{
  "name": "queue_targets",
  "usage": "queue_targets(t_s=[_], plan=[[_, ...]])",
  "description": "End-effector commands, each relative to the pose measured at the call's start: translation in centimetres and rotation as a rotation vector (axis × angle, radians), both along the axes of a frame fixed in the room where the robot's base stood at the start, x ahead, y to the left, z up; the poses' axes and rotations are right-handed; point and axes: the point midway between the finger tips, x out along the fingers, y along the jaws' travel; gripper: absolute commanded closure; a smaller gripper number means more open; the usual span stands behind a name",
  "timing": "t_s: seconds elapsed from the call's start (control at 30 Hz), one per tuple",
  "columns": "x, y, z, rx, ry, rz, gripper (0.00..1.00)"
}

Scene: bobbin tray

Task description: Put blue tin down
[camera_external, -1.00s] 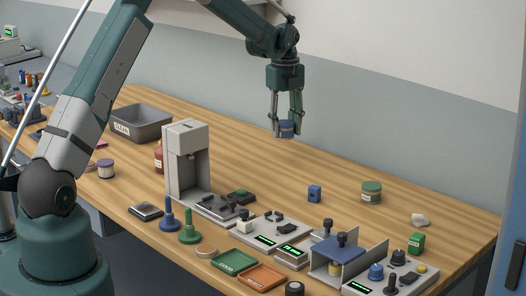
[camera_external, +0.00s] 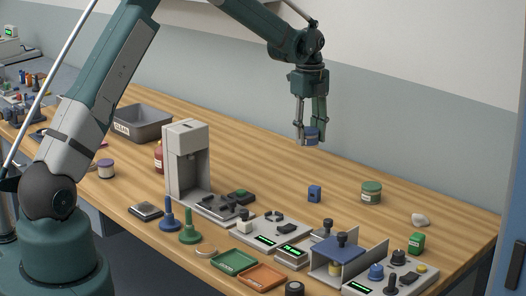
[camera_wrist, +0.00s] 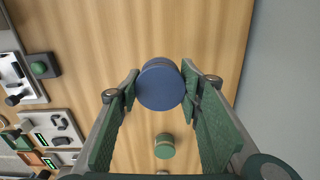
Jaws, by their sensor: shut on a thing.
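The blue tin (camera_external: 311,136) is a short round can held in my gripper (camera_external: 311,139), up in the air over the back of the wooden table. In the wrist view the tin's round blue lid (camera_wrist: 160,86) sits between the two green finger pads of my gripper (camera_wrist: 160,92). The gripper is shut on the tin's sides. The underside of the tin is hidden in the wrist view.
A green tin (camera_external: 371,193) stands to the right, also seen in the wrist view (camera_wrist: 164,147).

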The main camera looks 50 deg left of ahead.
Motion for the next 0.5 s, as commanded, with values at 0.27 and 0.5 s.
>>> queue_targets(t_s=[0.27, 0.5], plan=[[-0.3, -6.4, 0.1, 0.0, 0.0, 0.072, 0.81], [-0.4, -8.0, 0.1, 0.0, 0.0, 0.095, 0.81]])
